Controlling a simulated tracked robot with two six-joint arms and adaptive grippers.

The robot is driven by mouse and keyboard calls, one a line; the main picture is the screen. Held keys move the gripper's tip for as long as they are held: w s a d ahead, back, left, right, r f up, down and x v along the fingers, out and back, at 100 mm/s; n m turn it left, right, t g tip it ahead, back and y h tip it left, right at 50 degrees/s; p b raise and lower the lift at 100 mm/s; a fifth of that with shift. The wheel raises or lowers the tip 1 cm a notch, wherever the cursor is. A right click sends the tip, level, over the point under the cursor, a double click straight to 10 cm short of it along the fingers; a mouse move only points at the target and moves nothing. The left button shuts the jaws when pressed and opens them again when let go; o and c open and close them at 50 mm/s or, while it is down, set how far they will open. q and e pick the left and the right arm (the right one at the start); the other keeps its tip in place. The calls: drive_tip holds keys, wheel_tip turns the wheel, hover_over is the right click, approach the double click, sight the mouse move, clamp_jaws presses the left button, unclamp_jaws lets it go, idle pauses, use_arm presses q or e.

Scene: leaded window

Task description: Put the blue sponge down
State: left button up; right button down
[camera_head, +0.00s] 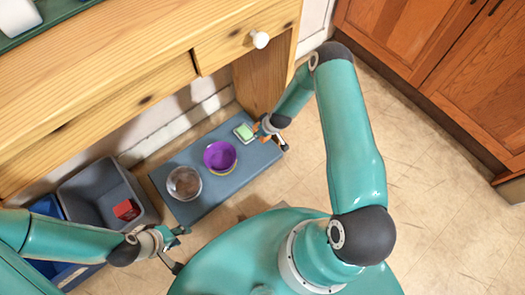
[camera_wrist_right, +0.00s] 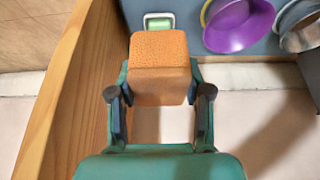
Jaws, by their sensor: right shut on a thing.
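My right gripper (camera_head: 267,130) is at the right end of a blue-grey mat or board (camera_head: 200,203). In the right wrist view, the right gripper (camera_wrist_right: 160,92) is shut on an orange sponge-like block (camera_wrist_right: 160,60). The block looks orange, and I see no blue sponge. A green block in a pale dish (camera_head: 244,132) is just left of the right gripper; it also shows beyond the orange block in the wrist view (camera_wrist_right: 159,22). I cannot tell whether the orange block touches the surface. My left gripper (camera_head: 177,246) is open and empty near the bins.
A purple bowl (camera_head: 220,156) and a clear or metal bowl (camera_head: 184,183) stand on the board. A grey bin (camera_head: 90,190) holds a red block (camera_head: 126,209); a blue bin (camera_head: 62,272) is beside it. A wooden bench (camera_head: 150,60) overhangs the board's back, its side panel close by the right gripper.

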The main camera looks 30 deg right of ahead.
wheel_tip(320, 180, down, 16)
drive_tip(key=b, duration=0.4)
drive_tip(key=shift+s+d+r+b, duration=0.1)
drive_tip(key=shift+r+b, duration=0.15)
drive_tip(key=shift+b, duration=0.15)
drive_tip(key=shift+f+b, duration=0.8)
drive_tip(key=shift+f, duration=1.3)
drive_tip(key=shift+f, duration=0.15)
drive_tip(key=c, duration=0.5)
unclamp_jaws()
